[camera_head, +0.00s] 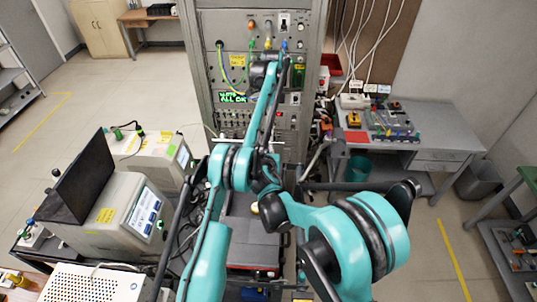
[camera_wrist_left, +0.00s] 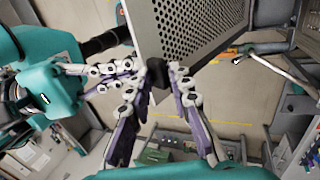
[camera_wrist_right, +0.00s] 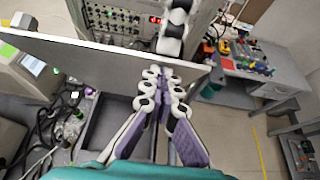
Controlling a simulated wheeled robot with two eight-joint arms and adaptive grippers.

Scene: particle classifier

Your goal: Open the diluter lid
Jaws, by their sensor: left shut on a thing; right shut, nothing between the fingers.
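In the left wrist view a grey perforated panel (camera_wrist_left: 200,35) fills the top; whether it is the diluter lid I cannot tell. My left gripper (camera_wrist_left: 158,72) is shut on a small black piece (camera_wrist_left: 157,90) at the panel's lower edge. My right gripper (camera_wrist_left: 130,72) comes in from the left there, close to the same edge. In the right wrist view my right gripper (camera_wrist_right: 163,76) is shut and empty at the edge of a flat grey panel (camera_wrist_right: 100,60). A link of the other gripper (camera_wrist_right: 172,35) shows just above. In the head view my arms hide the working spot.
An instrument rack (camera_head: 205,50) stands behind. Beige machines (camera_head: 115,205) and a black upright panel (camera_head: 75,185) stand at left. A white perforated box (camera_head: 95,285) is at bottom left. A grey table (camera_head: 430,140) with small items stands at right.

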